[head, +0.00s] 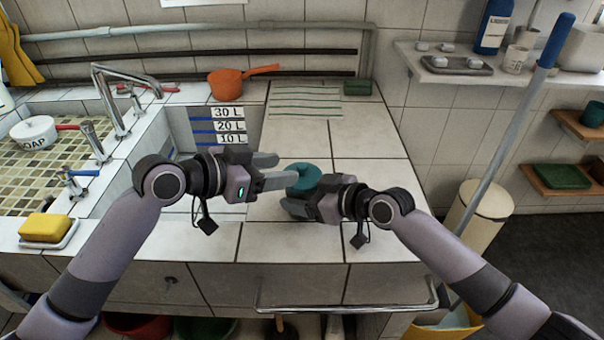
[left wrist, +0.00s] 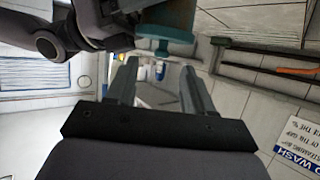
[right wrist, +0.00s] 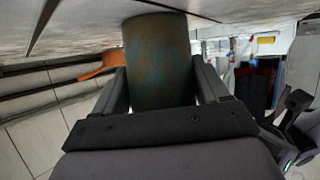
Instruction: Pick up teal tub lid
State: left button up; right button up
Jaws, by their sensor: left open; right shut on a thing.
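The teal tub lid (head: 303,176) shows as a round teal disc just right of my left gripper in the head view. In the left wrist view the lid (left wrist: 168,40), with its small knob, caps a brownish tub (left wrist: 168,14). My left gripper (head: 281,167) is open and empty, its fingers pointing toward the lid. My right gripper (head: 298,199) is shut on the tub's side. The right wrist view shows the mottled brown and teal tub (right wrist: 158,62) between its fingers. The head view mostly hides the tub behind the lid and right gripper.
An orange pan (head: 226,84) sits at the back of the tiled counter (head: 370,240). A sink basin (head: 215,125) and faucet (head: 120,105) lie to the left, with a yellow sponge (head: 46,226) in front. A blue-handled pole (head: 500,150) leans at right.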

aim_at(298, 167)
pick_arm(q)
jog(key=shift+x, duration=2.65)
jog(key=shift+w+a, duration=0.1)
grip_shut()
